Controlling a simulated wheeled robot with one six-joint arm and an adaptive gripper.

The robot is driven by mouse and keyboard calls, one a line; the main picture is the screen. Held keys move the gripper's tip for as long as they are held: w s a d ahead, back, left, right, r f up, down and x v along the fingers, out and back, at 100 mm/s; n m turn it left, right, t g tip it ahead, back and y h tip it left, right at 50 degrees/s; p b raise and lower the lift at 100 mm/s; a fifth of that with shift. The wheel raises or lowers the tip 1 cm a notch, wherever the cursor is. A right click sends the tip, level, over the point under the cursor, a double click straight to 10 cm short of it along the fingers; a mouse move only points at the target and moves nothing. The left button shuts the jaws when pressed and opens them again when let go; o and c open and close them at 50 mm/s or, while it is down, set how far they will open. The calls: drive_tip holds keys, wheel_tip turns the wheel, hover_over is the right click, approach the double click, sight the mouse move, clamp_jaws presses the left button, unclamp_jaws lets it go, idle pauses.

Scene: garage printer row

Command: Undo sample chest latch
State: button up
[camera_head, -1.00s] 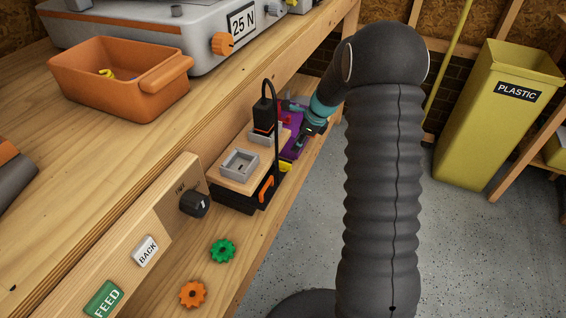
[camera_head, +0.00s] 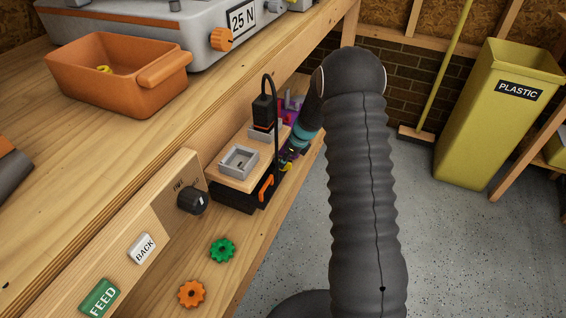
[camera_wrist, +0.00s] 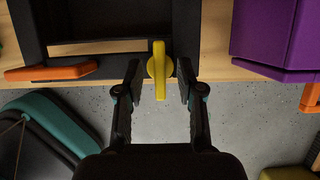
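In the wrist view a yellow latch (camera_wrist: 160,72) with a round pivot sits on the front edge of a dark box (camera_wrist: 110,54). Its lever points down in the picture, toward my gripper. My gripper (camera_wrist: 160,78) is open, with one finger on each side of the latch and a small gap at both. In the head view my gripper (camera_head: 290,153) is low on the bench shelf, partly hidden beside the black unit, with a bit of yellow showing near it. I cannot tell for sure which box is the sample chest.
A purple box (camera_wrist: 275,35) with an orange handle stands to the right in the wrist view. An orange handle (camera_wrist: 50,72) lies to the left.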

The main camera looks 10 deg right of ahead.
drive_tip(key=shift+x, duration=0.8)
drive_tip(key=shift+c, duration=0.2)
clamp_jaws()
